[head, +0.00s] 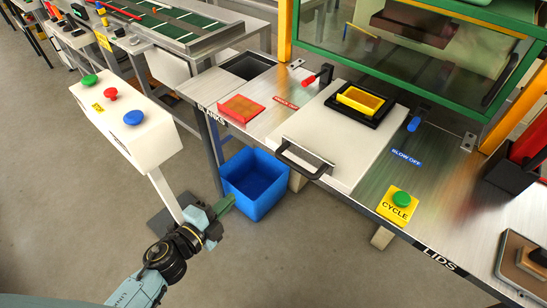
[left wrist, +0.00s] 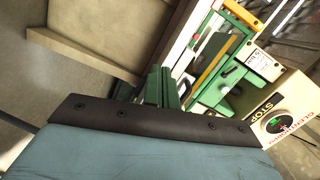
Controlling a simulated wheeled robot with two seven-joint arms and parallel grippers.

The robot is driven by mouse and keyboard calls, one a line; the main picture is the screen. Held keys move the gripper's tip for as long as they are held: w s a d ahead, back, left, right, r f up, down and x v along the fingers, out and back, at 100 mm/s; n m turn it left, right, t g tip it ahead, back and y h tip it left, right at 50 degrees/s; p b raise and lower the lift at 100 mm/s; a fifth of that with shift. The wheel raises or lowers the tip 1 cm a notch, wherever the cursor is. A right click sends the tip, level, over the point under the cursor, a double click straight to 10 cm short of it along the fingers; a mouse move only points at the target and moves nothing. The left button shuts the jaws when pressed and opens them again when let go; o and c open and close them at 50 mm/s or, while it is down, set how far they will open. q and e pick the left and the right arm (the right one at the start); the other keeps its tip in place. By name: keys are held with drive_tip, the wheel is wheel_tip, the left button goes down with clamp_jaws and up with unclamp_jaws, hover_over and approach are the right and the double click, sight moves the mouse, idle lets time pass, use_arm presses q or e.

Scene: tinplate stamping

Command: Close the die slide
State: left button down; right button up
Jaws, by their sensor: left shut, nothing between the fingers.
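The die slide (head: 305,133) is a pale flat plate pulled out towards the front, its front part overhanging the table edge. A black bar handle (head: 303,162) is on its front edge. A black die block with a yellow frame (head: 361,101) sits on the slide's rear part. My left gripper (head: 225,205) is shut and empty, low in front of the table, left of and below the handle and apart from it. Its green fingers also show in the left wrist view (left wrist: 162,88). My right gripper is not in view.
A blue bin (head: 256,183) stands under the table, close behind my left gripper. A white button box on a post (head: 127,128) stands at the left. The table holds a red tray (head: 241,109) and yellow cycle button box (head: 398,206). A green-framed guard (head: 400,60) rises behind the slide.

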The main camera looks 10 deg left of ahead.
use_arm(q)
wheel_tip(320, 180, up, 7)
drive_tip(key=d+m+h, duration=0.3)
drive_tip(key=m, duration=0.1)
drive_tip(key=shift+t, duration=0.3)
drive_tip(key=x, duration=1.3)
drive_tip(key=shift+w, duration=0.5)
